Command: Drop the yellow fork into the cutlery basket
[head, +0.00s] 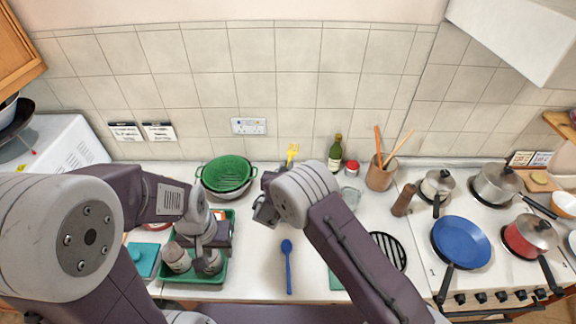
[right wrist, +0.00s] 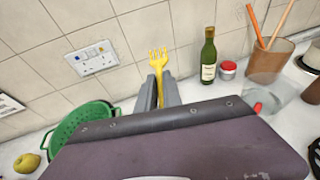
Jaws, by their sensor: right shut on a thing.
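The yellow fork (head: 292,153) stands upright with its tines up, and also shows in the right wrist view (right wrist: 158,60). My right gripper (right wrist: 158,92) is shut on its lower part, holding it in front of the tiled wall. In the head view my right wrist hides most of the jaws. My left gripper (head: 208,262) is low over the green crate at the left; its jaws are not clear. No container is plainly a cutlery basket; one may be hidden behind my arms.
A green colander (head: 227,173) stands at the back, with a bottle (head: 336,153), red-lidded jar (head: 352,168) and brown utensil pot (head: 381,174) to the right. A blue spoon (head: 288,265) lies in front. The green crate (head: 190,292) holds several things. The hob is at the right.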

